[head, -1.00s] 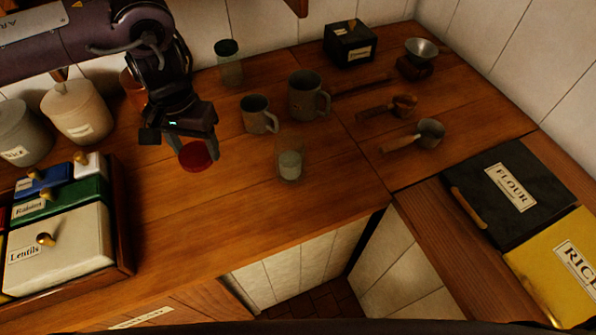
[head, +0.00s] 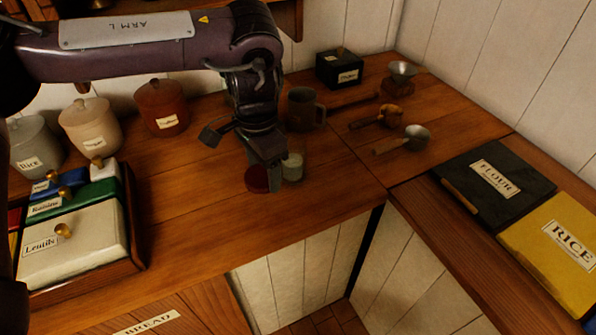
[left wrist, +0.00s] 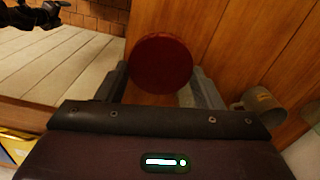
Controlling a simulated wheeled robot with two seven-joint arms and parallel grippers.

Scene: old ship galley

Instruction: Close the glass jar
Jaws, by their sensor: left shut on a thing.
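My left gripper (head: 264,172) is shut on a round red lid (head: 257,180), held over the wooden counter. The lid also shows between the two fingers in the left wrist view (left wrist: 160,63). The glass jar (head: 292,168), clear with pale contents, stands upright just right of the gripper in the head view, its left side partly covered by the fingers. I cannot tell whether lid and jar touch. I cannot make out the jar in the left wrist view. A dark, unclear part at the top left there may be my right gripper (left wrist: 40,16).
A large mug (head: 303,110) stands behind the jar; another mug shows in the left wrist view (left wrist: 262,106). Scoops (head: 403,139) lie to the right. Canisters (head: 162,107) and a drawer box (head: 78,252) stand at the left. The counter before the jar is clear.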

